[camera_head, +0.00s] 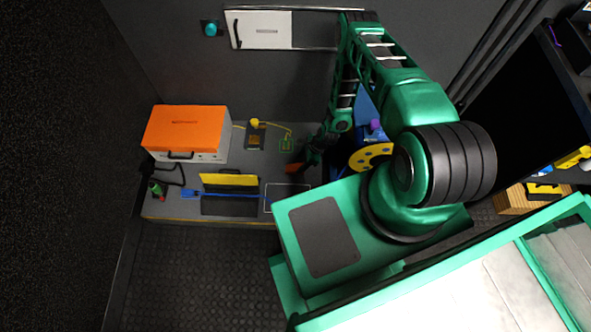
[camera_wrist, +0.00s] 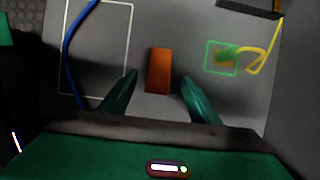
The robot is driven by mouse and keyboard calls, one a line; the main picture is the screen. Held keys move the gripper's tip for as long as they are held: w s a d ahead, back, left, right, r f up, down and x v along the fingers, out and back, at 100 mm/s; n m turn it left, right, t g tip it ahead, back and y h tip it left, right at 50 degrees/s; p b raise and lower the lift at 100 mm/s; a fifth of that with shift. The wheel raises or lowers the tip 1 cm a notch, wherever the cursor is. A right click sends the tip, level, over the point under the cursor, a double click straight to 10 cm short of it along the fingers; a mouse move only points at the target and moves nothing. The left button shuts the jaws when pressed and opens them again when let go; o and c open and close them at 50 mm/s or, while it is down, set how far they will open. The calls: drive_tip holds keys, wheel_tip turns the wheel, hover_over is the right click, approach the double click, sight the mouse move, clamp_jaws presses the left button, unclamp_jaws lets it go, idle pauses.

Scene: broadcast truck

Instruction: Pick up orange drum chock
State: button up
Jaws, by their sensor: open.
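The orange drum chock (camera_wrist: 159,71) is a small orange block on the grey bench top. In the wrist view it lies just beyond and between the fingertips of my gripper (camera_wrist: 158,88), and the two green fingers stand apart with nothing held. In the head view the orange chock (camera_head: 293,168) shows small beside my dark gripper (camera_head: 303,163), which partly hides it. I cannot tell the exact height of the fingers above the bench.
A green-outlined square (camera_wrist: 222,57) with a yellow cable lies right of the chock, and a blue cable (camera_wrist: 73,40) crosses a white outline at left. An orange-lidded box (camera_head: 186,130) stands at the bench's left. A blue drum with a yellow disc (camera_head: 371,157) stands close right of my gripper.

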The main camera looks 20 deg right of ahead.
sight(297, 167)
drive_tip(key=shift+x, duration=3)
drive_tip(key=c, duration=1.2)
